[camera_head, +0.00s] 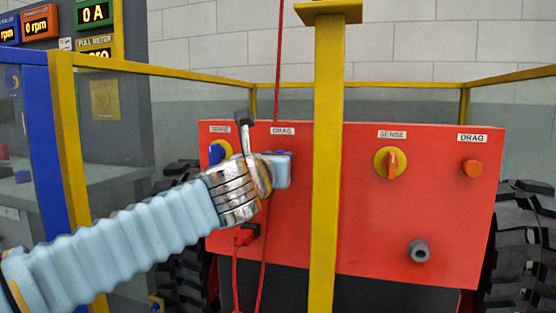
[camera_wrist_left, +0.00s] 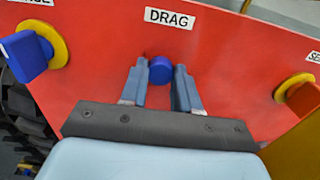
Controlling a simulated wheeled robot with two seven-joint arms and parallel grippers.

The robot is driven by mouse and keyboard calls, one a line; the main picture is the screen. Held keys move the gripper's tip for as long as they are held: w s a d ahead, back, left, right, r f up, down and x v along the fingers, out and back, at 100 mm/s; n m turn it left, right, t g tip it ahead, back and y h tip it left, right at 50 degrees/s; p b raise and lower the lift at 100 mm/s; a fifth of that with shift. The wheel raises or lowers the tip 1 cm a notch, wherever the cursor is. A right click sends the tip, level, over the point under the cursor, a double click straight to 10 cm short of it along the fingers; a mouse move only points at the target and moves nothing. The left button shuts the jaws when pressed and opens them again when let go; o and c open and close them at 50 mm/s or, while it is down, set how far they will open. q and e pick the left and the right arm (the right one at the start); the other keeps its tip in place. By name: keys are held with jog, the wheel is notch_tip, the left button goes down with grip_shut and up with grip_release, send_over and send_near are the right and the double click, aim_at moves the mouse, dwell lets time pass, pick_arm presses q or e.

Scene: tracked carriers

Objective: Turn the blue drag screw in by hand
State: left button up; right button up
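The blue drag screw (camera_wrist_left: 161,69) is a small round knob on the red panel (camera_wrist_left: 215,62), below a white DRAG label (camera_wrist_left: 170,18). My left gripper (camera_wrist_left: 161,80) has one finger on each side of the screw, at its fingertips. My right gripper is not in view.
A blue knob on a yellow disc (camera_head: 218,152) is left of my gripper. A yellow post (camera_head: 327,200) stands just right of it. Farther right are an orange SENSE knob (camera_head: 390,163), an orange drag screw (camera_head: 472,169) and a grey stub (camera_head: 419,251). Red cables (camera_head: 237,270) hang below.

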pick_arm(q)
jog(key=shift+c, duration=1)
jog(key=m+p, duration=0.6)
jog(key=m, duration=0.3)
jog(key=shift+m, duration=0.4)
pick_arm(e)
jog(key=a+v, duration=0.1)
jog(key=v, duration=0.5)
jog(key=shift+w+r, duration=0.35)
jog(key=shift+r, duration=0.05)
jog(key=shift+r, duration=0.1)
